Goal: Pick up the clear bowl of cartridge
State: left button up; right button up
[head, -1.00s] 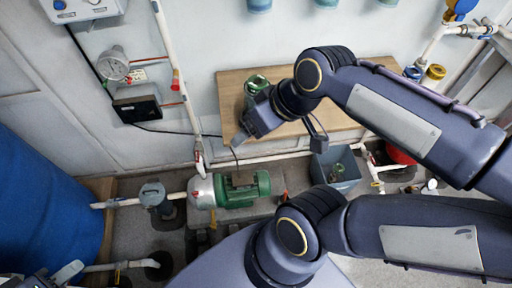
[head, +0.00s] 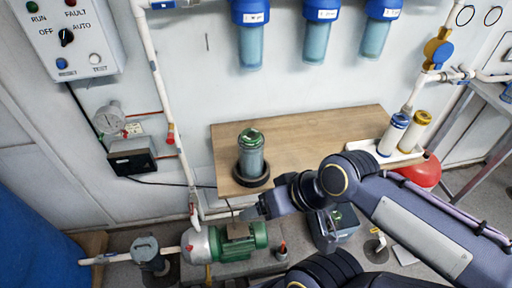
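The clear bowl (head: 251,162) stands upright on the left part of the wooden table, in a dark ring-shaped base. It is a see-through cylinder with a green top. My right gripper (head: 284,214), on the arm coming in from the right, is at the table's front edge, below and right of the bowl in the picture. It is apart from the bowl. Its fingers look spread with nothing between them, though the right finger is hard to tell from the bin behind.
The wooden table (head: 318,135) has free room right of the bowl. A white tray (head: 372,151) with two cartridges stands at its right end. Blue-topped filter housings (head: 319,38) hang on the wall above. A green pump (head: 240,237) and a grey bin (head: 346,233) stand below.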

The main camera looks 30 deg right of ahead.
aim_at(251, 160)
jog(key=z, duration=1.15)
jog(key=i+j+u, duration=0.2)
jog(key=j, duration=0.15)
jog(key=j+u, duration=0.2)
jog(key=j, duration=0.2)
jog(key=i+j+u, duration=0.2)
jog(key=j, duration=0.15)
jog(key=k, duration=0.05)
